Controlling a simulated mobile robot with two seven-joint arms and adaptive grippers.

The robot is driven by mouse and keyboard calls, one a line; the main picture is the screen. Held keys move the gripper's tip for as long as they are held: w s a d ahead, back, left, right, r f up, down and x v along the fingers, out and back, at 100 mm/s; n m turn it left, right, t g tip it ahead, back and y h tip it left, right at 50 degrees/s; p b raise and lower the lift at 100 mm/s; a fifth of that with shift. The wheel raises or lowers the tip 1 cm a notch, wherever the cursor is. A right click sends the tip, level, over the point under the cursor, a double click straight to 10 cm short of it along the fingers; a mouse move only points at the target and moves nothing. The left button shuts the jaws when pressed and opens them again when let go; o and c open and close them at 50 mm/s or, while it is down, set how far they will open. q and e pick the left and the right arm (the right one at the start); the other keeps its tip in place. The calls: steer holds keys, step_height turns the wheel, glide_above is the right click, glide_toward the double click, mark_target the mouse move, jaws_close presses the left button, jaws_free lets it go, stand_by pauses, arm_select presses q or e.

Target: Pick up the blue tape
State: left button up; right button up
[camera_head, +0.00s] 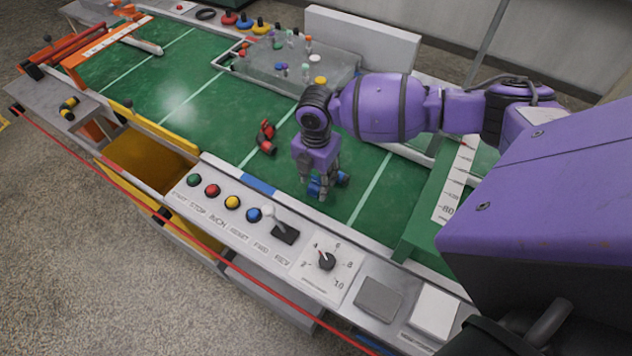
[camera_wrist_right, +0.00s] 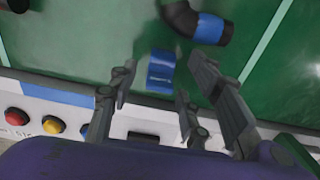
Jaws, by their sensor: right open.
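The blue tape (camera_wrist_right: 161,70) is a short blue roll on the green surface. In the right wrist view it lies just ahead of and between the fingertips of my right gripper (camera_wrist_right: 160,88). The fingers are spread and I see nothing held between them. In the head view my right gripper (camera_head: 316,180) points down over the blue tape (camera_head: 314,189), partly hiding it, near the front edge of the green table. I cannot tell whether the fingers touch it. My left gripper is out of view.
A black hose elbow with a blue band (camera_wrist_right: 208,28) lies close beside the tape. A red and black fitting (camera_head: 266,138) lies to the left. The control panel (camera_head: 215,215) with buttons and a lever runs along the front edge. A clear tray (camera_head: 290,75) stands behind.

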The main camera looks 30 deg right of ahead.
mark_target(315, 176)
steer(key=shift+c, duration=0.4)
steer(key=c, duration=0.8)
steer(key=shift+r, duration=0.55)
step_height(315, 176, up, 2)
steer(key=shift+r, duration=0.2)
steer(key=s+a+r, duration=0.1)
steer(key=a+r, duration=0.2)
steer(key=a, duration=0.1)
steer(key=s+a+r, duration=0.2)
steer(key=a+r, duration=0.1)
steer(key=a, duration=0.1)
steer(key=s+a+r, duration=0.2)
steer(key=a+r, duration=0.1)
steer(key=a, duration=0.2)
steer(key=shift+s+r, duration=0.25)
steer(key=shift+r, duration=0.05)
